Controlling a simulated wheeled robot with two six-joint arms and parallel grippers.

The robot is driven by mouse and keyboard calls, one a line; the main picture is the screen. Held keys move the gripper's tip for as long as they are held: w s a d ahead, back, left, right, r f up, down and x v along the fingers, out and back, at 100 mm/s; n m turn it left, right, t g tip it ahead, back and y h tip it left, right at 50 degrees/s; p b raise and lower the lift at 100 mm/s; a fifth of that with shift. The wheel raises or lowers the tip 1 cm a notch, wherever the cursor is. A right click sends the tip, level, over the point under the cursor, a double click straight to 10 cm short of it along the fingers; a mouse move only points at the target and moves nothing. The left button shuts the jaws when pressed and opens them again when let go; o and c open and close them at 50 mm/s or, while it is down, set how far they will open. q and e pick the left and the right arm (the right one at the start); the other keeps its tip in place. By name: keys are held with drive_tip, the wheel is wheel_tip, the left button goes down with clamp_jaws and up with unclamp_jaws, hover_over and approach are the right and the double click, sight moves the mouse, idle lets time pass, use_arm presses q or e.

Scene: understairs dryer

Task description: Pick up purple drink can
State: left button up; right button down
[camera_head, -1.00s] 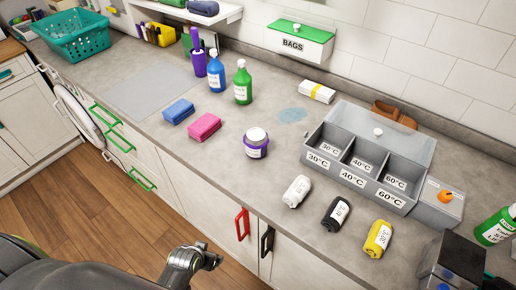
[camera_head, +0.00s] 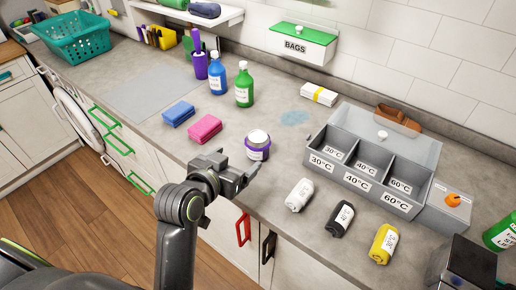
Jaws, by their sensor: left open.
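A purple can-like tub (camera_head: 257,147) with a white top and a white label stands upright on the grey counter. It is the only purple can-shaped thing I see. My left gripper (camera_head: 244,170) is open and empty, just in front of the tub and close to its lower left side. I cannot tell whether a finger touches it. The gripper covers little of the tub. My right gripper is not in view.
Blue (camera_head: 178,114) and pink (camera_head: 205,128) sponges lie left of the tub. Blue (camera_head: 217,74) and green (camera_head: 243,86) bottles stand behind. A grey sorting box (camera_head: 352,182) is at right, with white (camera_head: 299,195), black (camera_head: 340,219) and yellow (camera_head: 383,244) rolls before it.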

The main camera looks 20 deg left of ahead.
sight(254, 145)
use_arm(q)
drive_tip(key=p+x, duration=0.1)
drive_tip(key=x, duration=1)
drive_tip(key=shift+w+f, duration=0.1)
drive_tip(key=shift+f, duration=0.1)
drive_tip(key=shift+w+f, duration=0.2)
drive_tip(key=shift+w, duration=0.3)
drive_tip(key=shift+a+p+x, duration=0.15)
drive_tip(key=shift+p+x, duration=0.2)
drive_tip(key=shift+x, duration=0.7)
drive_tip(key=shift+a+p+x, duration=0.15)
drive_tip(key=shift+p+x, duration=0.15)
drive_tip(key=shift+x, duration=0.7)
drive_tip(key=shift+f, duration=0.15)
drive_tip(key=c, duration=1.1)
